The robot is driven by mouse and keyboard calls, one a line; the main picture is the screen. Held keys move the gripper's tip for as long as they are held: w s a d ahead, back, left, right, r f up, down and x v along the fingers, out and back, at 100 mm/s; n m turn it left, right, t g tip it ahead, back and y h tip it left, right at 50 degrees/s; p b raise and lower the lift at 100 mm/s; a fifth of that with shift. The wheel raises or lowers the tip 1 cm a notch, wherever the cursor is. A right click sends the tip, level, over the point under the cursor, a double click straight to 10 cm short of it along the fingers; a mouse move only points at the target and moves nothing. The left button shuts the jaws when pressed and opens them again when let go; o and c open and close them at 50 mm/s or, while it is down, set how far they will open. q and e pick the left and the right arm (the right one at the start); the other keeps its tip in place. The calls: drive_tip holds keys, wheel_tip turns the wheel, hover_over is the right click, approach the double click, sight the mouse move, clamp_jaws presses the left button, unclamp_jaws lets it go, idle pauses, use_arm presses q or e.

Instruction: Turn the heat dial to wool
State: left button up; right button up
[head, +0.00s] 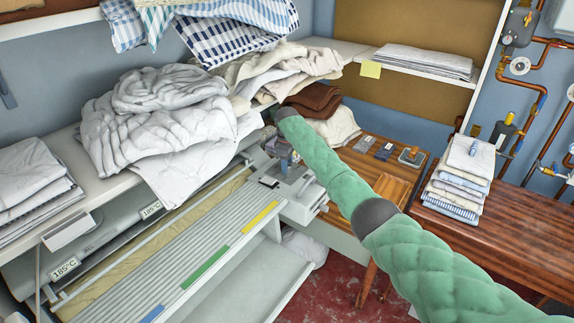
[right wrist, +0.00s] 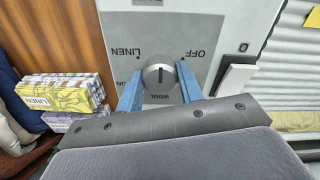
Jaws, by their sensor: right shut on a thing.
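The heat dial (right wrist: 158,73) is a round grey knob on a pale panel in the right wrist view. Its labels appear upside down: LINEN to the left, OFF to the right and WOOL below the knob. A light line on the knob runs roughly up and down the picture; which end is the pointer is hard to tell. My right gripper (right wrist: 159,82) is shut on the dial, one blue finger on each side. In the head view my right gripper (head: 284,158) is at the ironer's end housing (head: 302,203), and the dial is hidden there. My left gripper is not in view.
The ironer's slatted board (head: 205,255) fills the lower left. White crumpled linen (head: 160,125) hangs over the shelf above it. Folded cloths (head: 460,180) are stacked on the wooden table at right. A LINEN box (right wrist: 60,92) and a white lever (right wrist: 238,75) flank the dial panel.

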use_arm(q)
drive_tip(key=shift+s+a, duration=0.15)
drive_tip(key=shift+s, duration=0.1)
use_arm(e)
drive_tip(key=shift+r, duration=0.1)
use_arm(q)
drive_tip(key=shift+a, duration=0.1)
use_arm(e)
drive_tip(key=o, duration=0.9)
drive_tip(key=shift+c, duration=0.2)
drive_tip(key=shift+o, duration=0.7)
drive_tip(key=shift+r, duration=0.15)
wheel_tip(320, 180, up, 6)
drive_tip(key=shift+f+b, duration=0.2)
drive_tip(key=shift+b, duration=0.95)
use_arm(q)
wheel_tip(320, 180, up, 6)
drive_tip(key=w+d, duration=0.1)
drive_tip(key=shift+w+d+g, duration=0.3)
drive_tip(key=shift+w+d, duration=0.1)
use_arm(e)
drive_tip(key=shift+r, duration=0.9)
